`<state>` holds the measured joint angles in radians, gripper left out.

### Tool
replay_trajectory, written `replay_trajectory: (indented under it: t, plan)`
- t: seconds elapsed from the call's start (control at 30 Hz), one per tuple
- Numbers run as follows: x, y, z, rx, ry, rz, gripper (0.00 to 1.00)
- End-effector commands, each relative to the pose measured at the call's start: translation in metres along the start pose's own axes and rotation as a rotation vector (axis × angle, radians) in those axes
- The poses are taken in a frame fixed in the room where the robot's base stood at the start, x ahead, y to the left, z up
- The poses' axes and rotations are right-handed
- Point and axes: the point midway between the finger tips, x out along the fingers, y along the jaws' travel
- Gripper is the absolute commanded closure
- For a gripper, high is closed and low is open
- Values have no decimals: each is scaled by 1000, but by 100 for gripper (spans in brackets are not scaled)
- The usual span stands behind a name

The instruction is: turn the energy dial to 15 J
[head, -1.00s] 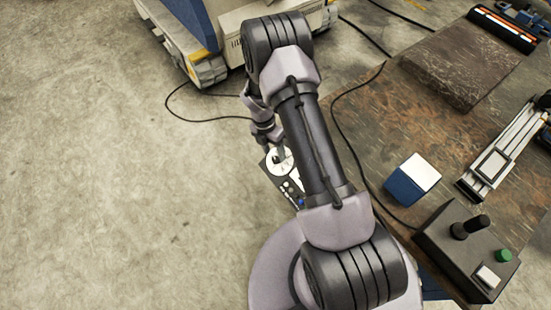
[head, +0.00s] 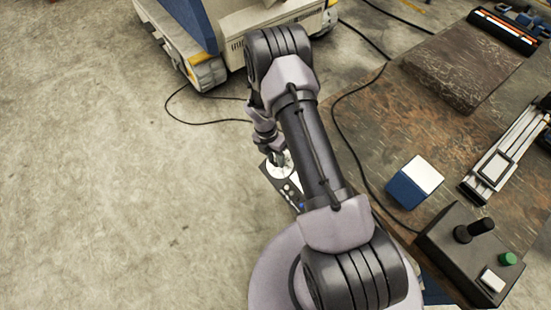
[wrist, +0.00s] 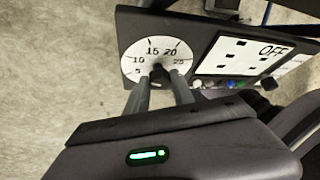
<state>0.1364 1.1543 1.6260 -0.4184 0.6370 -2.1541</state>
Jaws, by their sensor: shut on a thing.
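The energy dial (wrist: 142,64) has a white round face on a dark panel, marked 5, 10, 15, 20 and 25. My gripper (wrist: 159,76) has its two fingers shut on the dial's small dark knob (wrist: 157,71) at the middle of the face. The fingers hide most of the knob, and I cannot tell for certain which mark it points to. In the head view the white dial face (head: 284,168) shows partly below my gripper (head: 279,159).
A white label (wrist: 235,55) reading OFF and several small buttons lie right of the dial. In the head view a worn table (head: 375,115) carries a blue and white box (head: 413,183) and a joystick box (head: 470,250). A cable runs along the floor.

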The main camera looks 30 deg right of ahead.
Motion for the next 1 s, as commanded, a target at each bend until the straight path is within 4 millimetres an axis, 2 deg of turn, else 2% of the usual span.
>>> replay_trajectory:
  t: [0.27,1.0]
  plan:
    - [-1,-2,0,91,0,60,100]
    - [2,-6,-2,560,0,362,100]
